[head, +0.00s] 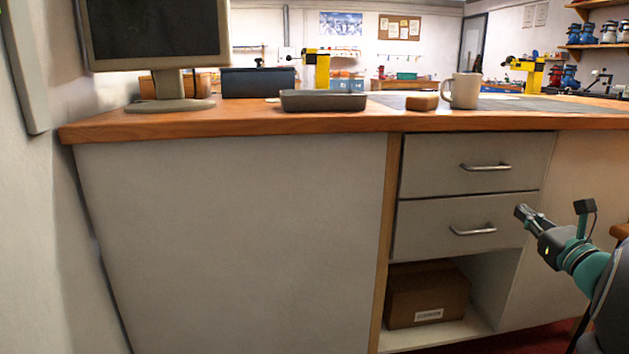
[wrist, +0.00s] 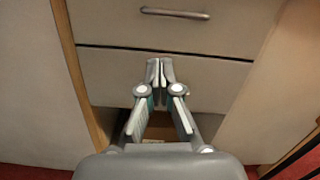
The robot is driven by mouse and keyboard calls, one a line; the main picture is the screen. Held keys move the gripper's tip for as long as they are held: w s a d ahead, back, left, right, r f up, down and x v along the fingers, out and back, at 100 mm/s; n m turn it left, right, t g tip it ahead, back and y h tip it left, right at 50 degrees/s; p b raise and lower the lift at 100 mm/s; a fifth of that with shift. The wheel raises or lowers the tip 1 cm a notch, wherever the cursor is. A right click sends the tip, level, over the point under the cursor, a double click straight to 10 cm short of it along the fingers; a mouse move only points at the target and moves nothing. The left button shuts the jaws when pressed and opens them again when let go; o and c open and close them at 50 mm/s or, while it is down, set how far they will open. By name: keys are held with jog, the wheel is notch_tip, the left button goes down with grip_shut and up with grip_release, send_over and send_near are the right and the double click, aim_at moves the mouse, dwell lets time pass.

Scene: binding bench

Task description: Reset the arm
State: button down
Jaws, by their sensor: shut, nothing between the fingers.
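My gripper (head: 522,212) is at the right of the head view, in front of the bench's drawers and pointing left. In the wrist view my gripper (wrist: 160,68) has its fingertips together, with nothing between them. The lower drawer (head: 420,228) is closed, and the gripper appears near its right side in the head view. The upper drawer (head: 430,165) is also closed. I cannot tell whether the fingertips touch the drawer front.
A cardboard box (head: 425,295) sits in the open shelf below the drawers. A wall (head: 40,220) stands at the left.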

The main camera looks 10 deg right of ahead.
jog(key=s+a+f+n+g+y, duration=0.1)
jog(key=s+a+f+n+g, duration=0.25)
jog(key=a+f+n, duration=0.2)
jog(key=s+a+f+n+g+y+p, duration=0.1)
jog(key=s+a+f+n+g+y, duration=0.15)
jog(key=a+f+n+g, duration=0.35)
jog(key=s+a+f+n+g, duration=0.35)
jog(key=a+n, duration=0.25)
jog(key=a, duration=0.2)
jog(key=s+a+r+n+h+p, duration=0.2)
jog(key=s+a+n, duration=0.4)
jog(key=a+n, duration=0.1)
jog(key=s+a+r+n+h+p, duration=0.1)
jog(key=s+a+r+n+h, duration=0.1)
jog(key=s+a+n, duration=0.5)
jog(key=shift+a+r+n+g+p, duration=0.2)
jog(key=shift+r+n+g+p, duration=0.2)
jog(key=shift+r+n, duration=0.65)
jog(key=shift+f, duration=0.25)
